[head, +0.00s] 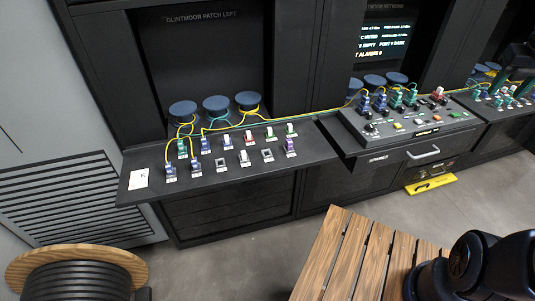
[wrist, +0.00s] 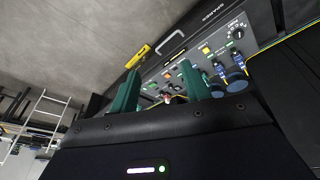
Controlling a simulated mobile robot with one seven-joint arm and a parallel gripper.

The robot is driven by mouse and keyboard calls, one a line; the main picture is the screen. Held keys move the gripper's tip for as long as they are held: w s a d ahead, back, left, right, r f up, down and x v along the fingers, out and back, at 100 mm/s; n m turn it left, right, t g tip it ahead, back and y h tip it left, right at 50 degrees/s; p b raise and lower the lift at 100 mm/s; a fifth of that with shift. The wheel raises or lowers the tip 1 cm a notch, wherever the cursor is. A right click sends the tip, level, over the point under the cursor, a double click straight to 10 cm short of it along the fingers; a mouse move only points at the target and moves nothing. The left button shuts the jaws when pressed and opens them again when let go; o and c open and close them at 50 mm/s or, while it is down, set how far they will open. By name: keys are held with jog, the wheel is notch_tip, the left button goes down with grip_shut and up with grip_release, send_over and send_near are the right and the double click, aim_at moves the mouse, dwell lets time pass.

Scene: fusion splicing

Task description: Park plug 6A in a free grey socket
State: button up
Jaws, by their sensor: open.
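My gripper (wrist: 160,68) shows in the wrist view as two green fingers set wide apart, with nothing between them. Beyond the fingers is the middle console with blue plugs (wrist: 234,70). In the head view, blue plugs (head: 171,170), a teal plug (head: 182,149) and a purple plug (head: 291,146) stand on the left shelf. Two grey square sockets (head: 221,164) (head: 267,154) on that shelf look empty. Labels are too small to read, so I cannot tell which plug is 6A. More blue and teal plugs (head: 396,98) stand on the middle console.
The left shelf (head: 145,162) carries a white card (head: 139,179). A slatted wooden table (head: 345,260) and a cable reel (head: 75,272) stand in front. Yellow and teal fibres run along the back.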

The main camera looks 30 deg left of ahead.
jog(key=w+a+n, duration=0.2)
jog(key=w+a, duration=0.2)
jog(key=w, duration=0.6)
jog(key=n+g, duration=0.3)
jog(key=n, duration=0.2)
send_over(399, 92)
jog(key=f, duration=1.6)
jog(key=shift+s+d+f, duration=0.1)
jog(key=shift+d, duration=0.15)
jog(key=shift+w+a+f, duration=0.2)
jog(key=shift+f, duration=0.05)
jog(key=shift+f, duration=4.5)
grip_shut()
